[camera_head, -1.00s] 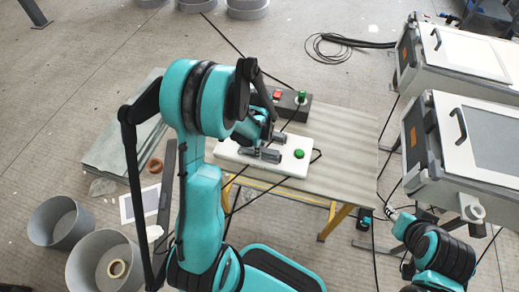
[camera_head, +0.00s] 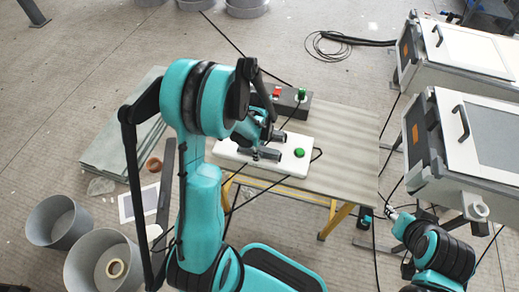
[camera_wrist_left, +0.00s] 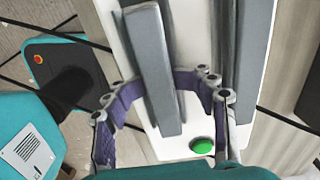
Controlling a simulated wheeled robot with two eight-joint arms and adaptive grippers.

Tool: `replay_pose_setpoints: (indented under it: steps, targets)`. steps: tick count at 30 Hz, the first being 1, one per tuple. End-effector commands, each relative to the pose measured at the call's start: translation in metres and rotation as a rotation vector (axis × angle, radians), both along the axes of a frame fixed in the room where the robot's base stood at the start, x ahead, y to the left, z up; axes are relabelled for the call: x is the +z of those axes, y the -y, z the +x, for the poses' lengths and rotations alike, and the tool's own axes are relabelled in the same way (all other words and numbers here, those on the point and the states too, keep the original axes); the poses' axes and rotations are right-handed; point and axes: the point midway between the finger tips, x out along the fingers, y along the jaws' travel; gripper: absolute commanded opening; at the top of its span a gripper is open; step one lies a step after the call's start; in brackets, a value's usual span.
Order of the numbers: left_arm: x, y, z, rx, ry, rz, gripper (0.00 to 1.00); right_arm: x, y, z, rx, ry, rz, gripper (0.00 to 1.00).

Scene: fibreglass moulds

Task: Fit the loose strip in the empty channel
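The white mould board (camera_head: 236,162) lies on the table, with a green button (camera_head: 299,153) near its right end. It also shows in the left wrist view (camera_wrist_left: 105,20), with the button (camera_wrist_left: 202,146) at its near end. A long grey strip (camera_wrist_left: 152,60) lies slightly slanted along the board there. My right gripper (camera_head: 392,212) is partly visible at the lower right, too small to read.
The corrugated table (camera_head: 345,150) is clear right of the board. A dark box with red and green buttons (camera_head: 290,100) stands behind it. White-lidded machines (camera_head: 465,150) stand at the right. Grey buckets (camera_head: 60,222) and stacked sheets (camera_head: 115,150) are on the left floor. Cables cross the area.

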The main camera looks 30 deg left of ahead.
Motion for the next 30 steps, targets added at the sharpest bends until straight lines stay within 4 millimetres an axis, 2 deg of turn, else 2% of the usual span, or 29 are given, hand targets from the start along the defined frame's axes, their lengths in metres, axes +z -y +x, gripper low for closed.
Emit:
replay_pose_setpoints:
  steps: [4, 7, 18, 21, 26, 30]
  targets:
    - [0.008, -0.001, 0.000, 0.001, 0.001, 0.002, 0.46, 0.008, 0.000, 0.000, 0.000, 0.000, 0.000, 0.40]
    - [0.021, -0.001, 0.001, 0.001, 0.001, 0.002, 0.46, 0.019, 0.000, 0.000, 0.000, 0.000, 0.000, 0.40]
    - [0.106, -0.001, 0.000, 0.001, 0.001, 0.002, 0.46, 0.052, 0.000, 0.000, 0.000, 0.000, 0.000, 0.40]
    - [0.120, -0.001, 0.000, 0.001, 0.001, 0.002, 0.46, 0.057, 0.000, 0.000, 0.000, 0.000, 0.000, 0.40]
    - [0.133, 0.000, 0.000, 0.007, 0.004, 0.003, 0.46, 0.061, 0.000, 0.000, 0.000, 0.000, 0.000, 0.40]
    - [0.153, 0.010, -0.006, 0.098, 0.048, 0.011, 0.46, 0.061, 0.000, 0.000, 0.000, 0.000, 0.000, 0.40]
